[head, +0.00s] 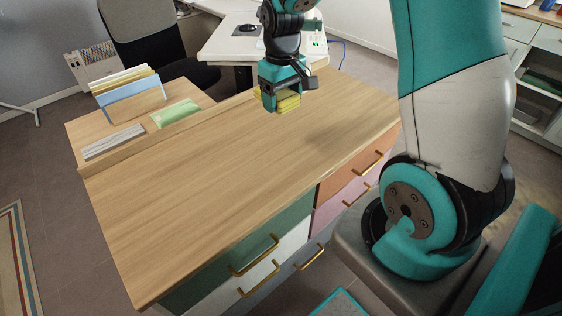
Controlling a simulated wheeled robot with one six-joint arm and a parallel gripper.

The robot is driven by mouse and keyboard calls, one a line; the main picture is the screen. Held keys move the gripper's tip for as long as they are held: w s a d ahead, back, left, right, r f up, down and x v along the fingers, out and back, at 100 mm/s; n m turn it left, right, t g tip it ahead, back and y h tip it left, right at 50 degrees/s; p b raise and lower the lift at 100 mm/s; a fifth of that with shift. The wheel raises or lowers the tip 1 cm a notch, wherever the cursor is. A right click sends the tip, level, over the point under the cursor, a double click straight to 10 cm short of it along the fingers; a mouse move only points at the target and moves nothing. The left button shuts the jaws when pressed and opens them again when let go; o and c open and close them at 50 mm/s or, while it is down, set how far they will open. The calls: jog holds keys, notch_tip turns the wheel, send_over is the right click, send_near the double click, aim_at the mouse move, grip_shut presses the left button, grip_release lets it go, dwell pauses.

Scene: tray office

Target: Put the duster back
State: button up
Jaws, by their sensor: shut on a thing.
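The duster (289,102) is a yellow, folded-looking thing in my gripper (279,98). My gripper points down and is shut on it, at the far edge of the wooden desk top. The teal fingers hide part of the duster. A soft shadow lies on the wood to the right of it. I cannot tell whether the duster touches the desk or hangs a little above it.
The desk (215,175) has a wide bare top and coloured drawers with brass handles, seemingly shut. A raised strip (150,145) divides off a blue file rack (135,92), green pad (175,113) and grey stack (113,142). A white desk (228,48) and chair (150,22) stand behind.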

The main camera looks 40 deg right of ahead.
aim_at(282, 163)
notch_tip(282, 163, down, 19)
jog(key=shift+f, duration=0.15)
jog(key=shift+f, duration=0.1)
jog(key=shift+f, duration=0.15)
jog(key=o, duration=1)
jog(key=shift+c, duration=0.2)
